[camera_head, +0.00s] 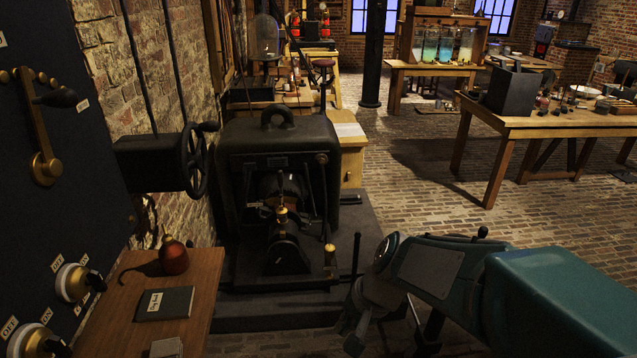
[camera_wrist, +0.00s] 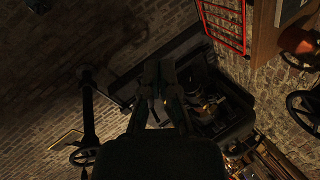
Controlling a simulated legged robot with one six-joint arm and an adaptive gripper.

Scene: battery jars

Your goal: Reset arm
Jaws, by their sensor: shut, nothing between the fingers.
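My arm reaches in from the lower right of the head view. My gripper (camera_head: 352,338) hangs low in front of the dark machine, and its lower part is dark and hard to make out. In the wrist view my gripper (camera_wrist: 160,68) shows its two dark fingers close together, shut with nothing between them. The dark machine (camera_head: 278,145) with brass fittings stands on a dark plinth (camera_head: 265,325) left of my gripper. The machine also shows in the wrist view (camera_wrist: 228,108), beyond and right of the fingers.
A wooden desk (camera_head: 120,330) with a dark book (camera_head: 165,303) and a copper-coloured vessel (camera_head: 174,256) is at lower left, beside a dark switch panel (camera_head: 50,160). A handwheel (camera_head: 194,160) juts from the wall. A wooden table (camera_head: 560,127) stands right.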

